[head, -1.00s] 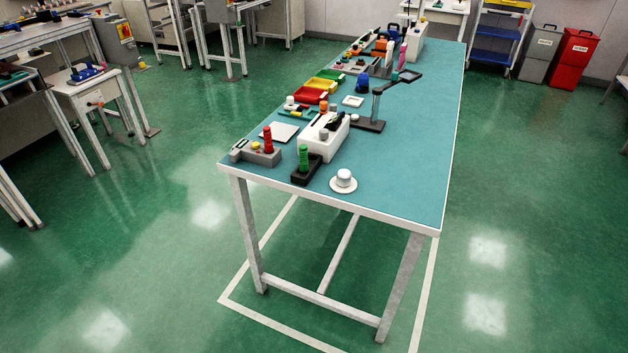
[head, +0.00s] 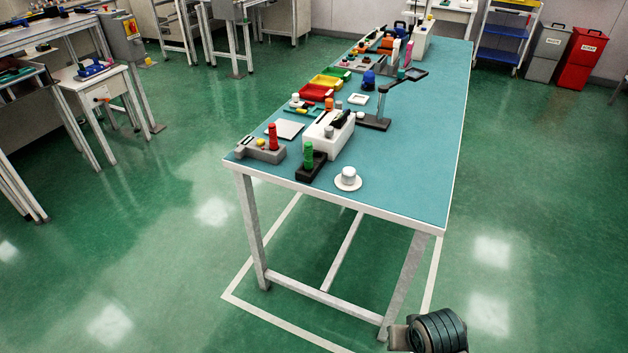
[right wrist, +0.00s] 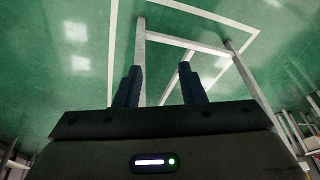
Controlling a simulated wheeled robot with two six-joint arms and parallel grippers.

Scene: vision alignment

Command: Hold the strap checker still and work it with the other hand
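A grey block with a red knob and a yellow button (head: 262,152) stands at the near left corner of the teal-topped table (head: 420,190). Beside it is a black block with a green ribbed grip (head: 309,162). I cannot tell which of these, if either, is the strap checker. My right gripper (right wrist: 161,82) is open and empty in the right wrist view, its two dark fingers apart above the floor and table frame. In the head view, a dark ribbed part of my right arm shows at the bottom right, below the table's near edge. My left gripper is not in view.
A white box (head: 329,136), a white round piece on a saucer (head: 347,180) and a dark stand (head: 374,122) are on the table. Coloured bins (head: 312,91) line its left side. The table's right side is clear. Green floor surrounds it.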

